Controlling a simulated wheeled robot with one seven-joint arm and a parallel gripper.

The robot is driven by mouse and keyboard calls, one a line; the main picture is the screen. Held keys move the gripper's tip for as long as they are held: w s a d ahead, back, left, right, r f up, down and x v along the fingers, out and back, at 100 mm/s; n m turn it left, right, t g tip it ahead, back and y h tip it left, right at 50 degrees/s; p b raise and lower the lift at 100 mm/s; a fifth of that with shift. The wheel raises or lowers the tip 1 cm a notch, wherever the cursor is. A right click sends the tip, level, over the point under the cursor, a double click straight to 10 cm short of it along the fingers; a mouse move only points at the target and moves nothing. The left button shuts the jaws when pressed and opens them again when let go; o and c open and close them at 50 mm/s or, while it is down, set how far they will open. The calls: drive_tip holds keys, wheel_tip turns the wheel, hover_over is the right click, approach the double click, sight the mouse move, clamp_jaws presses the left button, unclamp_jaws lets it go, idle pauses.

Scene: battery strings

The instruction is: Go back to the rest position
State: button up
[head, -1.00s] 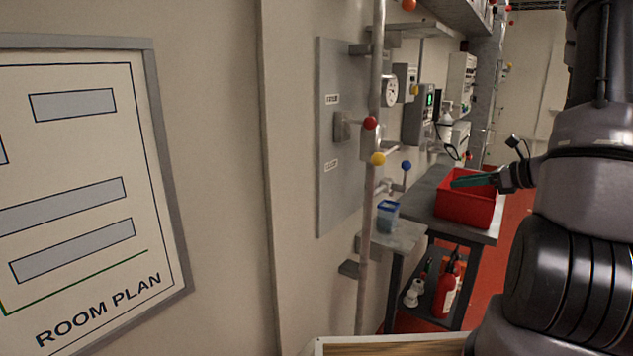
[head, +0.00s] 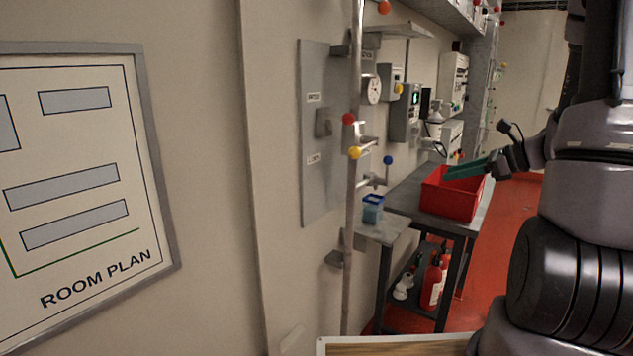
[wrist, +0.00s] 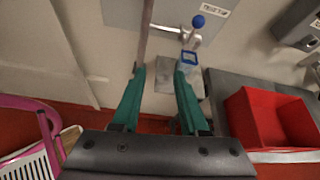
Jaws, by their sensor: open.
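My gripper (wrist: 160,80) shows in the wrist view with its two green fingers spread apart and nothing between them. In the head view my gripper (head: 465,168) appears at the right, its green fingers overlapping the red bin (head: 449,204) in the picture. I cannot tell the exact gap between them. In the wrist view the red bin (wrist: 270,122) is to the right of the fingers. My dark arm fills the right side of the head view.
A vertical pipe (head: 354,230) with coloured knobs runs along the wall. A blue container (head: 372,210) stands on a small grey shelf (head: 388,231). Red bottles (head: 432,283) sit below the bench. A pink-rimmed basket (wrist: 38,115) is at left in the wrist view. Red floor (head: 505,225) is open beyond the bench.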

drive_tip(key=s+a+r+n+h, duration=0.4)
drive_tip(key=s+a+r+n, duration=0.1)
drive_tip(key=s+r+n, duration=0.3)
drive_tip(key=s+a+r+n+g+h, duration=0.1)
drive_tip(key=s+a+r+n+h, duration=0.2)
drive_tip(key=s+a+r+n, duration=0.2)
drive_tip(key=s+r+n, duration=0.3)
drive_tip(key=s+n, duration=0.2)
drive_tip(key=n, duration=0.2)
drive_tip(key=shift+s+h, duration=0.4)
